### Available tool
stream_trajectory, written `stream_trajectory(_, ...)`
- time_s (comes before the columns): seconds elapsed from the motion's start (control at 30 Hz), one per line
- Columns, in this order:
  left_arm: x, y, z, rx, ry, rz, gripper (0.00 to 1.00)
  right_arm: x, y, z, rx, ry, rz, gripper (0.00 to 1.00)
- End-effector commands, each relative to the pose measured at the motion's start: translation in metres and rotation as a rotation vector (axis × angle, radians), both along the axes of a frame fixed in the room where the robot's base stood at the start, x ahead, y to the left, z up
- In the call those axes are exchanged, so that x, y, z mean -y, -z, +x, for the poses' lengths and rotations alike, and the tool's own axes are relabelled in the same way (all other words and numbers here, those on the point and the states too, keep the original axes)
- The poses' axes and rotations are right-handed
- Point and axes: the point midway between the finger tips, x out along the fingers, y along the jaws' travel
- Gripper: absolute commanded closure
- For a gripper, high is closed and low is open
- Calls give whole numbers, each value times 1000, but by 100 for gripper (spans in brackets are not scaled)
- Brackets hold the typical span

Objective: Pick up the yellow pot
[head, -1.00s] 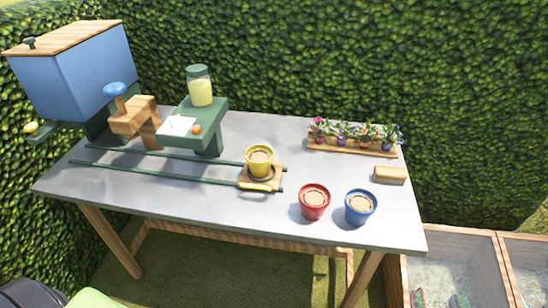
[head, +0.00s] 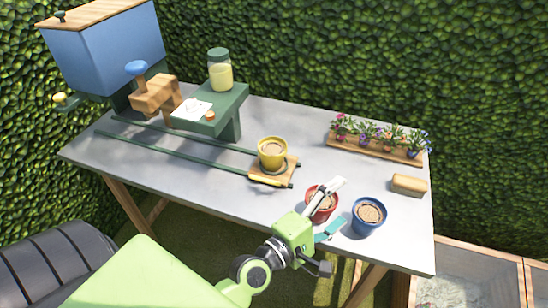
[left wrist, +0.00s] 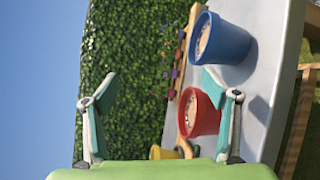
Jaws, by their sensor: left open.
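The yellow pot (head: 272,154), filled with brown soil, stands upright on a small wooden carriage (head: 275,177) at the right end of two green rails. In the left wrist view only a bit of the yellow pot (left wrist: 163,153) shows at the bottom, partly hidden by my gripper body. My left gripper (head: 336,206) is open and empty, to the right of the yellow pot and nearer the front edge. It overlaps the red pot (head: 318,210) in the head view, partly hiding it. My right gripper is not in view.
A blue pot (head: 368,216) stands right of the red pot. A flower tray (head: 375,152) and a tan block (head: 409,185) lie behind. A green stand (head: 236,98) with a jar (head: 220,70) rises left of the yellow pot. Grey tabletop (head: 215,170) is bare in front of the rails.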

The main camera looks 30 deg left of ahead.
Motion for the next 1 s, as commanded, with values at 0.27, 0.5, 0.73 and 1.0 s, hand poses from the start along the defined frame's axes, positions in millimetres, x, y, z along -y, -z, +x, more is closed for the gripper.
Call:
stream_trajectory(0.27, -113, -7, 23, 116, -448, -846, 21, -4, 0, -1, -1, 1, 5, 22)
stream_trajectory(0.5, -178, 32, 5, 209, -720, -1268, 21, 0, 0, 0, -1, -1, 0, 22)
stream_trajectory(0.73, -199, 36, 19, 229, -762, -1325, 21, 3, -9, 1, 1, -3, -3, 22)
stream_trajectory(1.0, -226, 36, 62, 228, -760, -1322, 21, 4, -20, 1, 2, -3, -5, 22)
